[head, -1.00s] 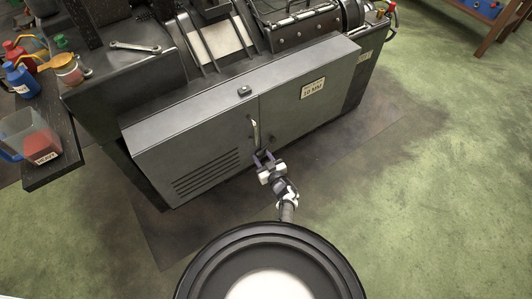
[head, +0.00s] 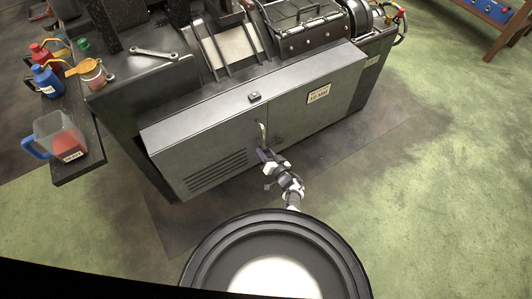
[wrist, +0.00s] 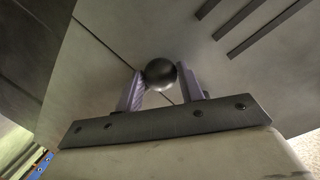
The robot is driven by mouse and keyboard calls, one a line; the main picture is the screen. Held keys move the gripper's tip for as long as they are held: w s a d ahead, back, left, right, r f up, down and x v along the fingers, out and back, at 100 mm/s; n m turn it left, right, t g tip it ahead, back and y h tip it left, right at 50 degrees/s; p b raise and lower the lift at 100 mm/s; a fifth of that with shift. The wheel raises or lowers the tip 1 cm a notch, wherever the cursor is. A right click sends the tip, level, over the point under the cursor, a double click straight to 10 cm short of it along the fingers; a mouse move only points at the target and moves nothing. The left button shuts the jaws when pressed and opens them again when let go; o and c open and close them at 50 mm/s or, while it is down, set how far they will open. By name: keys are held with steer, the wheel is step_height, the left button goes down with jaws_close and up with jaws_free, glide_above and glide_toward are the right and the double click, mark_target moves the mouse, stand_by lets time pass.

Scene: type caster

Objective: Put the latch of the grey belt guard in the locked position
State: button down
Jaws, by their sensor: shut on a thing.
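The grey belt guard (head: 215,140) is the wide cover on the front of the machine, with a vertical seam and slots at lower left. Its latch handle (head: 263,133) is a pale lever beside the seam, pointing down. My gripper (head: 265,155) is at the lever's lower end. In the wrist view a round black knob (wrist: 160,72) sits between the two fingers of my gripper (wrist: 161,80), which are shut on it. The fingers and knob hide most of the lever in the wrist view. The latch pivot is too small to make out.
The dark bench at left carries a clear jug (head: 60,137), a blue bottle (head: 45,82) and other containers. A wrench (head: 153,54) lies on the machine top. A wooden table (head: 495,14) stands at far right. The green floor at right is clear.

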steer(key=shift+w+r, duration=0.4)
steer(key=shift+r, duration=0.1)
steer(key=c, duration=0.9)
jaws_free()
steer(key=shift+d, duration=0.1)
steer(key=shift+s+d+f, duration=0.1)
steer(key=shift+s, duration=0.1)
steer(key=p+v, duration=0.6)
steer(key=v, duration=0.7)
steer(key=shift+s+p, duration=0.3)
steer(key=shift+s, duration=0.05)
steer(key=shift+d+f, duration=0.1)
steer(key=shift+f, duration=0.05)
